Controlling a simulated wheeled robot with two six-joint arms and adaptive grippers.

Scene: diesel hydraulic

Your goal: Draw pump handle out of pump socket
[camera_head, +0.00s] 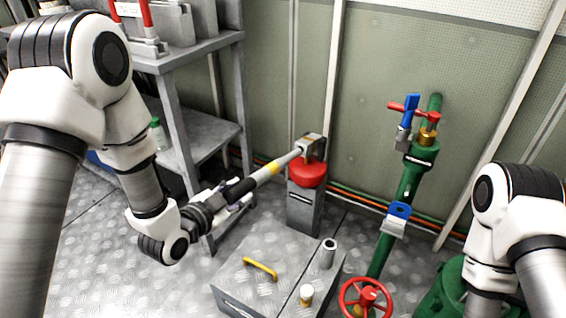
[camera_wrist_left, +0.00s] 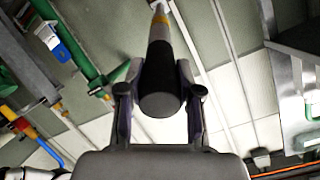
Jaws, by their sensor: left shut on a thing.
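The pump handle (camera_head: 271,168) is a long grey bar with a yellow band and a black grip. It slants up to the right, and its far end meets the grey pump socket (camera_head: 313,146) on top of the red pump head (camera_head: 308,173). How deep it sits in the socket cannot be told. My left gripper (camera_head: 231,195) is shut on the black grip at the near end. In the left wrist view the handle (camera_wrist_left: 160,66) runs away from between the two fingers of the left gripper (camera_wrist_left: 160,95). My right gripper is out of view.
A grey metal shelf (camera_head: 203,48) stands at left behind my left arm. A low plated box (camera_head: 284,275) with a yellow handle (camera_head: 260,268) lies in front of the pump. Green pipework (camera_head: 408,182) with a red handwheel (camera_head: 367,297) is at right.

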